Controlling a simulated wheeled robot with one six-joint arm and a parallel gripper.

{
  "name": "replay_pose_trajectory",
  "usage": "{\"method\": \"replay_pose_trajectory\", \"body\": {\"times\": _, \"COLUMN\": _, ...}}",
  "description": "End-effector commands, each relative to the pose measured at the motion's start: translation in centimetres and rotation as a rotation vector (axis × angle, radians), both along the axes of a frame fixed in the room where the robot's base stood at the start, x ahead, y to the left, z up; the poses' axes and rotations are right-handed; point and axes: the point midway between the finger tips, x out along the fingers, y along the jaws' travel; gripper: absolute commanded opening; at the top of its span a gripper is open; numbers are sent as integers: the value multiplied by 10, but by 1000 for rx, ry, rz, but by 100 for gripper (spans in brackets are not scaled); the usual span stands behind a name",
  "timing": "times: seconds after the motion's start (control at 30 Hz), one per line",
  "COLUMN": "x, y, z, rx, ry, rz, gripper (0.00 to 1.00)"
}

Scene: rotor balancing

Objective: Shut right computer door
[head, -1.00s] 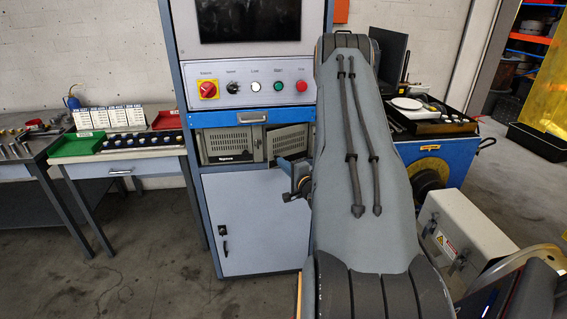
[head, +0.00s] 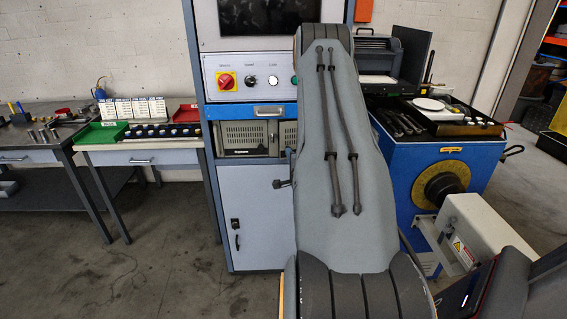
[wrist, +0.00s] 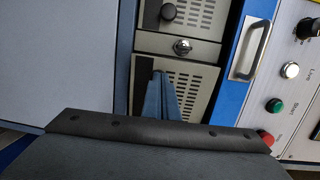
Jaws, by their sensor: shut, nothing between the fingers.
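The computer (head: 243,138) sits in the cabinet's open shelf, a beige case with vented fronts. Its right door (wrist: 197,82) is the lower vented panel in the wrist view, and my arm covers most of it in the head view. The visible strip of it looks about in line with the left part, but I cannot tell if it is fully shut. My gripper (wrist: 160,78) is shut and empty, its blue fingers pointing at the right door's front. I cannot tell whether the tips touch it. A round lock (wrist: 182,46) shows beside that door.
A blue drawer with a handle (head: 267,111) is just above the shelf, under the control panel (head: 250,80). The lower cabinet door (head: 252,215) is shut. A blue machine (head: 400,165) stands close on the right. Floor is clear at front left.

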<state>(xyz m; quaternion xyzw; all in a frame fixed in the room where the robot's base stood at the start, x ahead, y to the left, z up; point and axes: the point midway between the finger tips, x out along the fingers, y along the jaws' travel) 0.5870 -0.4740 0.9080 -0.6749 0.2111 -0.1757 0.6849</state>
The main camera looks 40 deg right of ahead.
Motion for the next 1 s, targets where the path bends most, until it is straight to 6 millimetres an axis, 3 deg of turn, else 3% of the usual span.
{"method": "replay_pose_trajectory", "body": {"times": 0.4, "x": 30, "y": -8, "z": -1, "rx": -1, "ry": -1, "rz": -1, "gripper": 0}}
{"method": "replay_pose_trajectory", "body": {"times": 0.8, "x": 33, "y": -6, "z": 3, "rx": -4, "ry": -5, "rz": 4, "gripper": 0}}
{"method": "replay_pose_trajectory", "body": {"times": 1.0, "x": 21, "y": 8, "z": 4, "rx": 0, "ry": -1, "rz": 4, "gripper": 0}}
